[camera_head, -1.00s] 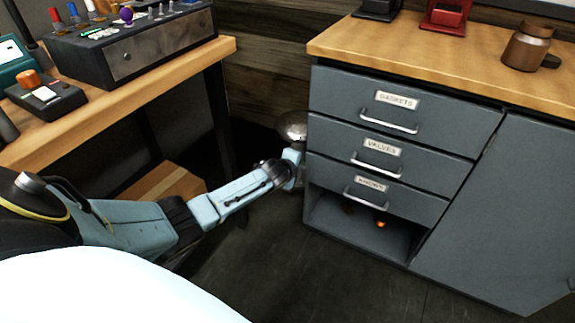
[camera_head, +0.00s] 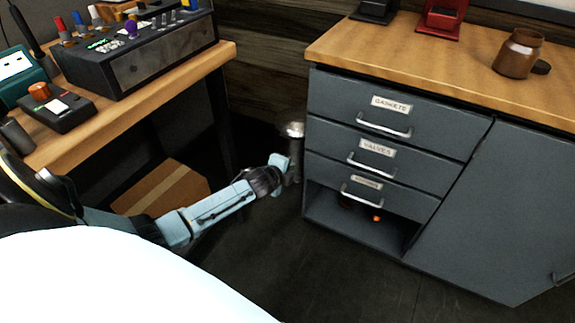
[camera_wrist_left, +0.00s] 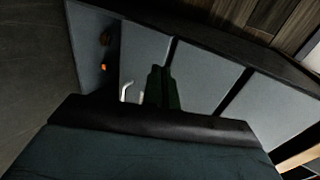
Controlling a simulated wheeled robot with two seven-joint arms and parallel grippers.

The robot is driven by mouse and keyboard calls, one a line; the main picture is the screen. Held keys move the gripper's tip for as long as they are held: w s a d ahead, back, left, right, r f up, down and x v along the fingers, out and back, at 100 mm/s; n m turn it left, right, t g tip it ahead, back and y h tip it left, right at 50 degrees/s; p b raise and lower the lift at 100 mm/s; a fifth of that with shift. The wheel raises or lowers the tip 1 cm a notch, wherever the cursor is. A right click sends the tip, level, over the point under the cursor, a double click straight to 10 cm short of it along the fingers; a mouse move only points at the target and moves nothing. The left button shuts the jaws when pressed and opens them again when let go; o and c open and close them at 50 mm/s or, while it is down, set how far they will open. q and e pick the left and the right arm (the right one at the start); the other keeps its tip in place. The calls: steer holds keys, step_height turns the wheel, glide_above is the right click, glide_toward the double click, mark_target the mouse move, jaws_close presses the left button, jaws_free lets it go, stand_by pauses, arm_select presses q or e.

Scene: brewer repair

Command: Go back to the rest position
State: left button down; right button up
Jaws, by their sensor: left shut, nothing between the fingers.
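My left arm comes in from the lower left in the head view. Its gripper (camera_head: 279,161) is shut and empty, held low in front of the gap left of the grey drawer cabinet. In the left wrist view the dark gripper (camera_wrist_left: 164,88) shows against the grey cabinet face. My right gripper is not in view.
The grey cabinet (camera_head: 470,215) has drawers labelled GASKETS and VALVES and a third below, all shut, above an open compartment with a small orange thing (camera_head: 376,218). A metal stool (camera_head: 292,130) stands behind my gripper. A wooden workbench (camera_head: 130,115) is at left, with a cardboard box (camera_head: 165,188) beneath. The floor in front is clear.

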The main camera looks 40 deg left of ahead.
arm_select(q)
steer(key=shift+s+r, duration=0.1)
steer(key=shift+s, duration=0.15)
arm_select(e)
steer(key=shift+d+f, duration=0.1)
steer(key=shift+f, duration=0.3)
